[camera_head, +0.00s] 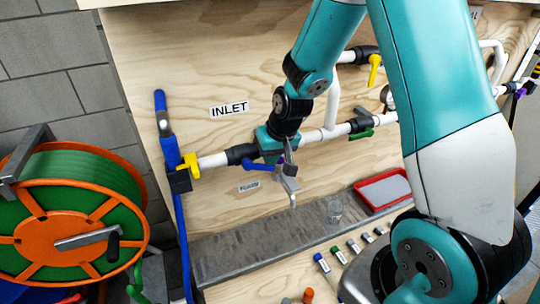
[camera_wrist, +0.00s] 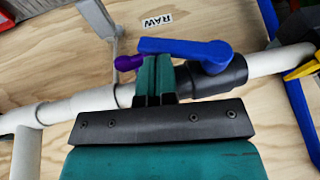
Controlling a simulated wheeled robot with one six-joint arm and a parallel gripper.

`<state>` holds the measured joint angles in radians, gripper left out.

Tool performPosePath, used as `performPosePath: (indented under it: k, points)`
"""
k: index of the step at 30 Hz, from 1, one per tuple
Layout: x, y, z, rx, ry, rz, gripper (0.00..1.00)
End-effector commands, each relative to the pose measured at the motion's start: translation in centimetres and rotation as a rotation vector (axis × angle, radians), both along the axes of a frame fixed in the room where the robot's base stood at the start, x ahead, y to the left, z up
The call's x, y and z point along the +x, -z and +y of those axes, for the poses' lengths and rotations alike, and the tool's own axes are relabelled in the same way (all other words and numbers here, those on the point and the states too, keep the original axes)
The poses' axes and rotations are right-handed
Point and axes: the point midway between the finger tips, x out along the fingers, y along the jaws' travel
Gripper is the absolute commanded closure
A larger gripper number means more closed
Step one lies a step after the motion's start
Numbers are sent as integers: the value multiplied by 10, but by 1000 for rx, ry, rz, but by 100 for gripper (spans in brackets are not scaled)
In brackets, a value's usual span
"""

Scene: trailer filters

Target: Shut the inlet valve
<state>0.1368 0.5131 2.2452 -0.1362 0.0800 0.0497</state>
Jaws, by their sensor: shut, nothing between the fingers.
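The inlet valve is a black body (camera_head: 240,153) on the white pipe below the INLET label (camera_head: 230,109), with a blue lever (camera_head: 258,166). In the wrist view the blue lever (camera_wrist: 185,47) extends left from the black valve body (camera_wrist: 222,74), roughly along the pipe. My gripper (camera_head: 268,152) is at the pipe beside the lever. In the wrist view my gripper's fingers (camera_wrist: 154,75) are together and empty, their tips close to the lever's free end. I cannot tell whether they touch it. My gripper hides part of the pipe.
A purple handle (camera_wrist: 130,62) is just left of the fingertips. A yellow-handled fitting (camera_head: 188,166) joins the blue hose (camera_head: 170,150) left of the valve. A grey tap (camera_head: 290,185) hangs below the pipe. The hose reel (camera_head: 65,215) stands at left; a red tray (camera_head: 362,200) is at right.

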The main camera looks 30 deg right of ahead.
Motion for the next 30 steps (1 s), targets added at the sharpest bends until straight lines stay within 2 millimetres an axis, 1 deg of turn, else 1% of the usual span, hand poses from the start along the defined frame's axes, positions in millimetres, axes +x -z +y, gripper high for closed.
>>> performPosePath:
  k: [5, 14, 17, 25, 30]
  points:
    - [0, 10, -2, 0, 0, -1, 100]
    - [0, 8, -2, 0, 0, 0, 100]
    - [0, 6, -2, 0, 0, 0, 100]
    - [0, -7, -2, 0, 0, 0, 100]
    - [0, -11, -2, 0, 0, 0, 100]
